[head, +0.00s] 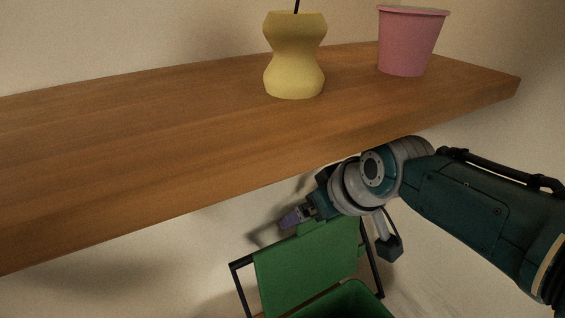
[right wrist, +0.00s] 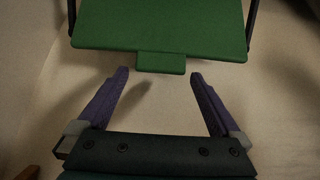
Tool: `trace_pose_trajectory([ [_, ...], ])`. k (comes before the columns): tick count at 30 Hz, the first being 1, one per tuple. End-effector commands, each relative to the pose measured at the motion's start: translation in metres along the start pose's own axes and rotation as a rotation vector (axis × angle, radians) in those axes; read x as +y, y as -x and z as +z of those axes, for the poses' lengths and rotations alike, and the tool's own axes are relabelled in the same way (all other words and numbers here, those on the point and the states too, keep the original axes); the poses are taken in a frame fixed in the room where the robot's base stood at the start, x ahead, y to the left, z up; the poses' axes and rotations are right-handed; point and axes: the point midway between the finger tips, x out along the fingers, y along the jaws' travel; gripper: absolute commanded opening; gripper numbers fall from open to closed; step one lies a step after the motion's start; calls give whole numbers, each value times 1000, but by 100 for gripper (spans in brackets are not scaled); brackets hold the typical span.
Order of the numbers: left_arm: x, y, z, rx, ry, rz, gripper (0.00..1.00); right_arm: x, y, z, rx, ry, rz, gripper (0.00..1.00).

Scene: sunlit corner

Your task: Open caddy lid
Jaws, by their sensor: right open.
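The green caddy (head: 362,301) stands low in the head view, cut off by the bottom edge, with part of its dark inside showing. Its flat green lid (head: 305,266) is raised and tilted steeply up from the body. In the right wrist view the lid (right wrist: 160,22) fills the top, with its small tab (right wrist: 160,62) pointing toward my gripper. My right gripper (head: 288,218) is at the lid's upper edge. Its purple fingers (right wrist: 159,75) are spread either side of and just short of the tab, with nothing between them. My left gripper is not in view.
A wooden shelf (head: 150,150) runs across the head view, above and close to my right arm. It holds a yellow vase (head: 294,60) with a dark stick and a pink pot (head: 409,42). A black handle frame (head: 241,288) flanks the lid. Pale wall and floor lie around.

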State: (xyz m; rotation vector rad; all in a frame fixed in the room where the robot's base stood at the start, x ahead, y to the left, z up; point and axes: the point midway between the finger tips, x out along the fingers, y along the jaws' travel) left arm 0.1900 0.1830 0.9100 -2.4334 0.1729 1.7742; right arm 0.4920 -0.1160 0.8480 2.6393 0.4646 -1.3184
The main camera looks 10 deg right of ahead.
Motion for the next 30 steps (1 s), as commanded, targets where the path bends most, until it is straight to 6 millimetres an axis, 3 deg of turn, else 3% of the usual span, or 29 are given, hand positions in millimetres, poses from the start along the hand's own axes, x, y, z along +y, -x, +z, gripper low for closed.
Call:
trace_pose_trajectory([
  [7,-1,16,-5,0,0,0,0,0,18,0,1,1,1,100],
  [14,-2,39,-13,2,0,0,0,0,47,40,-4,1,0,100],
  [21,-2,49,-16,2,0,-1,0,0,73,78,-2,1,0,100],
  [30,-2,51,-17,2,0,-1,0,0,84,96,1,0,0,100],
])
